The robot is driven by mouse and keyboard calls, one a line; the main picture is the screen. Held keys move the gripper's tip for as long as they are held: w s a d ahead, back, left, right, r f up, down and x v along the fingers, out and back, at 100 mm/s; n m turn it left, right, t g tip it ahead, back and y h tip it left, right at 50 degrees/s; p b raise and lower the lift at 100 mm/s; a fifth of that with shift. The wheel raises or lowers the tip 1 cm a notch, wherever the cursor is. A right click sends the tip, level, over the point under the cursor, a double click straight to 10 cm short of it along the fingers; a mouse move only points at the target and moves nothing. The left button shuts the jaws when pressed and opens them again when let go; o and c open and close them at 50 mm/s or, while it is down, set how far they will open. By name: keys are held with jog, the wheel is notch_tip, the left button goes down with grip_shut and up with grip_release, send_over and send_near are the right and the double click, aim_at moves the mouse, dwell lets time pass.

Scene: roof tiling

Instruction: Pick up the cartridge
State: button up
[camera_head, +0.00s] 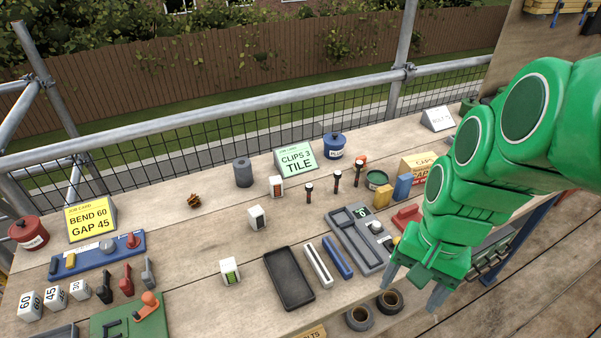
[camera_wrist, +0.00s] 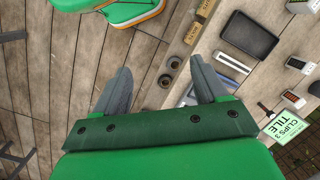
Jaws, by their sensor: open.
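Three small white blocks that look like cartridges stand apart on the wooden bench. The nearest cartridge (camera_head: 230,271) has a green strip, the middle cartridge (camera_head: 256,218) a dark face, and the farthest cartridge (camera_head: 277,186) a reddish strip. I cannot tell which one is meant. White blocks also show at the right of the wrist view, one (camera_wrist: 299,65) near the dark tray. My gripper (camera_head: 413,286) is open and empty at the bench's front right, well right of all three. In the wrist view its two fingers (camera_wrist: 160,72) are spread with nothing between them.
A dark tray (camera_head: 289,278), a white bar (camera_head: 318,265), a blue bar (camera_head: 337,257) and a grey tool base (camera_head: 357,240) lie between the blocks and my gripper. Two dark rolls (camera_head: 375,309) sit at the front edge. A green card (camera_head: 297,160) stands behind.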

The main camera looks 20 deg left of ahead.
jog(key=w+a+f+m+y, duration=0.1)
jog(key=w+a+f+m, duration=0.15)
jog(key=a, duration=0.55)
jog(key=w+a+f+m, duration=0.15)
jog(key=w+a, duration=0.25)
jog(key=a, duration=0.5)
jog(key=m+g+y, duration=0.1)
jog(key=m, duration=0.3)
send_over(228, 264)
jog(key=w+d, duration=0.2)
notch_tip(228, 264, down, 10)
jog(key=shift+s+x, duration=0.15)
jog(key=shift+x, duration=1.6)
jog(key=shift+s+x, duration=0.15)
jog(key=shift+x, duration=1.55)
jog(key=shift+a+r, duration=0.1)
jog(key=c, duration=1.1)
jog(key=shift+o, duration=0.2)
jog(key=shift+r, duration=0.1)
